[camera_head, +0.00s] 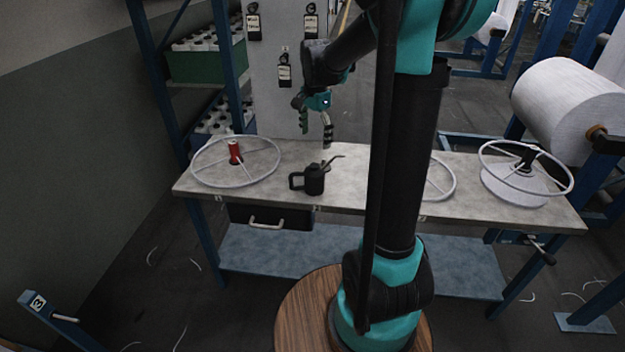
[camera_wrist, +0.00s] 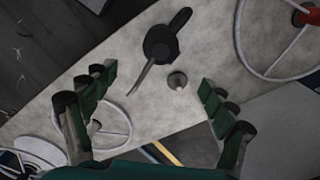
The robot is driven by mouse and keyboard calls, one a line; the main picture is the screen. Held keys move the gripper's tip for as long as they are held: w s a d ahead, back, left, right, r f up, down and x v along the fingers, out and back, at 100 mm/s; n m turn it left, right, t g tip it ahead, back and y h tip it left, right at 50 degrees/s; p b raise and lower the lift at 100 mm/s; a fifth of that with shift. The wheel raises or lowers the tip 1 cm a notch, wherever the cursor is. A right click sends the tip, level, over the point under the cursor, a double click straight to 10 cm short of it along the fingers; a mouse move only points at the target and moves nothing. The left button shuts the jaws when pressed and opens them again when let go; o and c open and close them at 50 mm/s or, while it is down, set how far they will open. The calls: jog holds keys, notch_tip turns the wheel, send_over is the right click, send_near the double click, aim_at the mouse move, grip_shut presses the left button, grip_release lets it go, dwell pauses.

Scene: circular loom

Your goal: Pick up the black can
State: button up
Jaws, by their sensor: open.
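The black can (camera_head: 314,181) stands upright on the grey worktable, left of my arm's black column in the head view. It has a side handle pointing left and a thin spout pointing up and right. In the wrist view the can (camera_wrist: 160,44) lies beyond the fingertips, its handle toward the upper right and its spout toward the lower left. My gripper (camera_head: 316,128) is open and empty, pointing down above the table behind the can and apart from it. Both spread fingers also show in the wrist view (camera_wrist: 158,84).
A small grey cone-like piece (camera_wrist: 177,80) sits near the can. A panel with hanging black tags (camera_head: 284,75) stands behind.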

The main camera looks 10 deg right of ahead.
aim_at(315, 168)
notch_tip(315, 168, down, 12)
jog(key=shift+r, duration=0.1)
jog(key=shift+a+f, duration=0.15)
jog(key=shift+f, duration=1.2)
jog(key=shift+a+f, duration=0.1)
jog(key=shift+f, duration=1.2)
jog(key=c, duration=1.5)
jog(key=shift+r, duration=0.1)
notch_tip(315, 168, up, 20)
jog(key=shift+f, duration=0.1)
